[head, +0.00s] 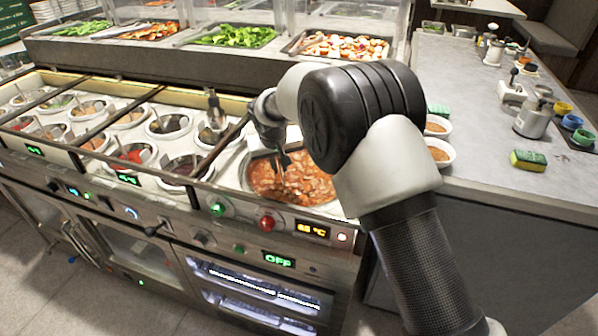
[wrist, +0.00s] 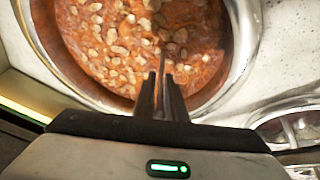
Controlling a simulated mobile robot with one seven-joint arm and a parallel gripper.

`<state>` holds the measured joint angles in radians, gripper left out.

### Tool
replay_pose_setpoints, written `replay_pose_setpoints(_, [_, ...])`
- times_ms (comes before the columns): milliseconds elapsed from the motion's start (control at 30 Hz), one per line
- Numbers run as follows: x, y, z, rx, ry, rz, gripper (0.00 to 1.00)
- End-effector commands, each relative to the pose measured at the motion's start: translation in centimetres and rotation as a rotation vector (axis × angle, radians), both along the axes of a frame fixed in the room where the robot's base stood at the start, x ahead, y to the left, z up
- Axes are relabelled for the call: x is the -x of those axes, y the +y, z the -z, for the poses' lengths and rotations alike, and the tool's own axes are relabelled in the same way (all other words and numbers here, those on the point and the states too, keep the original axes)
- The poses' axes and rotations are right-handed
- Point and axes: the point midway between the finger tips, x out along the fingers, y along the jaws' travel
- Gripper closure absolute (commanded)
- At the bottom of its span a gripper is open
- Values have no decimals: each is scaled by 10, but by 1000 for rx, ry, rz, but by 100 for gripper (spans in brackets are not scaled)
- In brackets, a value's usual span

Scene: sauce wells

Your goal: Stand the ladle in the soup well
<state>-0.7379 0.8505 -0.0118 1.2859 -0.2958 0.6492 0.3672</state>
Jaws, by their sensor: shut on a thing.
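The soup well (head: 331,207) is a large round metal well of chunky red-orange soup at the right end of the counter. In the wrist view its metal rim (wrist: 232,75) curves around the soup. My gripper (head: 283,161) is over the well, pointing down. In the wrist view my gripper (wrist: 160,92) is shut on the thin metal handle of the ladle (wrist: 162,62). The handle runs from the fingertips down toward the soup. The ladle's bowl cannot be made out; it may be under the soup.
Several smaller round sauce wells (head: 170,124) fill the counter to the left, some with utensils in them. Trays of vegetables (head: 233,36) stand on the raised shelf behind. White bowls (head: 439,153), a sponge (head: 528,160) and jars (head: 534,119) stand on the right worktop.

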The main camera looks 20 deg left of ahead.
Motion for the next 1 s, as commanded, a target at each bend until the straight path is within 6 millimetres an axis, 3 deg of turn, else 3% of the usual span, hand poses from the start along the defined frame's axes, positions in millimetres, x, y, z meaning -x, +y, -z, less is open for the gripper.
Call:
replay_pose_setpoints(833, [0, 0, 4, -1, -1, 0, 100])
replay_pose_setpoints(867, [0, 0, 4, 0, 0, 0, 86])
replay_pose_setpoints(900, [0, 0, 4, 0, 0, 0, 79])
replay_pose_setpoints(1000, [0, 0, 4, 0, 0, 0, 67])
